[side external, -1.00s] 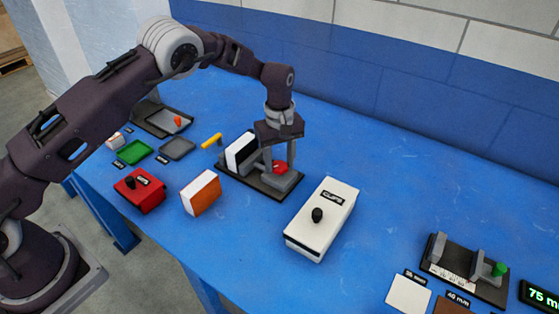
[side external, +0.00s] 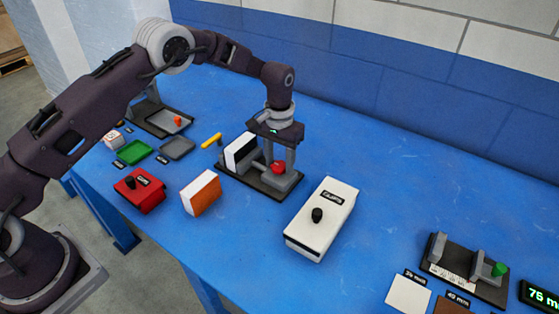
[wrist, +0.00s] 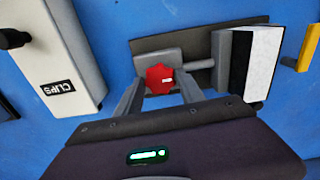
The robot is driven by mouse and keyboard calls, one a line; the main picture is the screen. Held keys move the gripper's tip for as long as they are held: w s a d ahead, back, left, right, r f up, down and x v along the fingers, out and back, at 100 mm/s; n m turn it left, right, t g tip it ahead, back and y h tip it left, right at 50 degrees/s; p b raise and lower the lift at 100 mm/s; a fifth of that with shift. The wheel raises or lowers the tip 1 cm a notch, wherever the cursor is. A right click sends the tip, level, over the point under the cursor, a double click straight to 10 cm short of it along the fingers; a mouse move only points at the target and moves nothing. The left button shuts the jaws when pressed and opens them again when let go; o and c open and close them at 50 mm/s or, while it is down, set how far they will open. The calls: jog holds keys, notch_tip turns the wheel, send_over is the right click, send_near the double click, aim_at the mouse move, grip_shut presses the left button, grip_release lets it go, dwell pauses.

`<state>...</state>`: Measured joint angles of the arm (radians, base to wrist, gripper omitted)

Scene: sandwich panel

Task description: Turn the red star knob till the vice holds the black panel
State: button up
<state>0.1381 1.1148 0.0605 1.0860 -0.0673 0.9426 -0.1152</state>
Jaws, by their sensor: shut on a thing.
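The red star knob (side external: 278,167) sits on the vice (side external: 262,186), a dark base with grey blocks. It also shows in the wrist view (wrist: 160,79). My gripper (side external: 279,162) points down over it, with one finger on each side, shut on the knob. The black panel (side external: 233,158), with a white part, stands upright at the vice's far end from the knob. In the wrist view the panel (wrist: 239,62) is beside a grey jaw plate (wrist: 221,60) on the screw rod. I cannot tell whether a gap is left between them.
A white CLIPS box (side external: 322,218) with a black knob stands close to the vice. An orange-and-white block (side external: 201,193) and a red box (side external: 140,191) are in front. A yellow bar (side external: 211,140) lies behind the panel. A second fixture with a green knob (side external: 499,269) is at far right.

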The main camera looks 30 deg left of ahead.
aim_at(280, 165)
jog(key=m, duration=0.8)
jog(key=shift+m, duration=0.3)
dwell(0.3)
jog(key=o, duration=1.4)
jog(key=shift+c, duration=0.2)
notch_tip(280, 165, up, 7)
jog(key=shift+r, duration=0.1)
